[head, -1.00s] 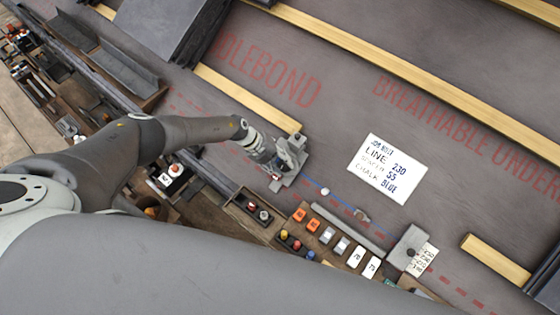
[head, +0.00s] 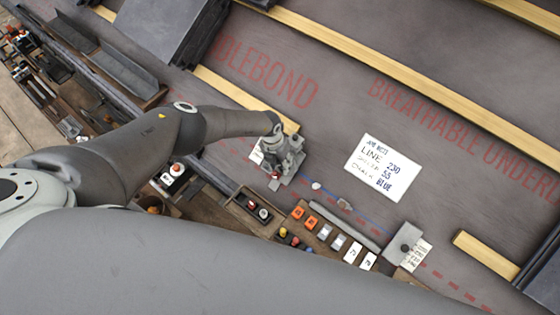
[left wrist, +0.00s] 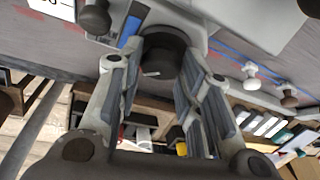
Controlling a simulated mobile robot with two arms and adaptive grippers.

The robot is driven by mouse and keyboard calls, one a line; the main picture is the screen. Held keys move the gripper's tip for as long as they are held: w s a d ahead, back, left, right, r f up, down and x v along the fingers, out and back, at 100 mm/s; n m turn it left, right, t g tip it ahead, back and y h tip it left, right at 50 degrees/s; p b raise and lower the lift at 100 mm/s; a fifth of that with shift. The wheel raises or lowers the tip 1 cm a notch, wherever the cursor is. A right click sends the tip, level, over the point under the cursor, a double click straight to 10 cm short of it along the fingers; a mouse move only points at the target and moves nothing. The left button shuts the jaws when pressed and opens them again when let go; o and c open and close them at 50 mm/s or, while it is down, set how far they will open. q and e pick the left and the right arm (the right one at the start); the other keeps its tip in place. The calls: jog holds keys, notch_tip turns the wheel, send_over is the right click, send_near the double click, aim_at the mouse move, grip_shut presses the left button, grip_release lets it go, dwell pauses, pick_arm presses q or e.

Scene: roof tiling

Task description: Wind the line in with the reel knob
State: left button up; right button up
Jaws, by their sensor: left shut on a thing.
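My left gripper (head: 280,168) comes down over the chalk-line reel (head: 296,172) and hides much of it in the head view. In the left wrist view the gripper (left wrist: 163,60) is shut on the dark round reel knob (left wrist: 165,40), which sits between the fingers beside the pale reel body (left wrist: 250,18). The blue line (head: 330,192) runs from the reel toward the lower right along the underlay. A small white knob-like piece (head: 316,186) and a grey-brown piece (head: 345,204) sit near it. My right gripper is not in view.
A parts tray (head: 297,232) with orange, grey and white pieces lies just below the line. A grey block (head: 404,243) stands at its right end. A written job card (head: 384,168) lies on the underlay. Wooden battens (head: 240,95) cross the roof; underlay between them is mostly clear.

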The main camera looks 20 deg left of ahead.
pick_arm(q)
jog(key=shift+s+d+f+m+y, duration=0.2)
jog(key=shift+s+d+m+y, duration=0.1)
jog(key=shift+s+m, duration=0.15)
jog(key=o, duration=0.9)
jog(key=shift+w, duration=0.1)
jog(key=shift+o, duration=0.2)
jog(key=shift+w+a, duration=0.1)
jog(key=shift+w, duration=0.05)
jog(key=shift+w+a+r, duration=0.1)
jog(key=shift+w+a+r, duration=0.1)
jog(key=shift+a+r, duration=0.05)
jog(key=shift+r, duration=0.9)
notch_tip(320, 180, up, 10)
jog(key=shift+s+a+f, duration=0.2)
jog(key=shift+a, duration=0.25)
jog(key=shift+o, duration=0.2)
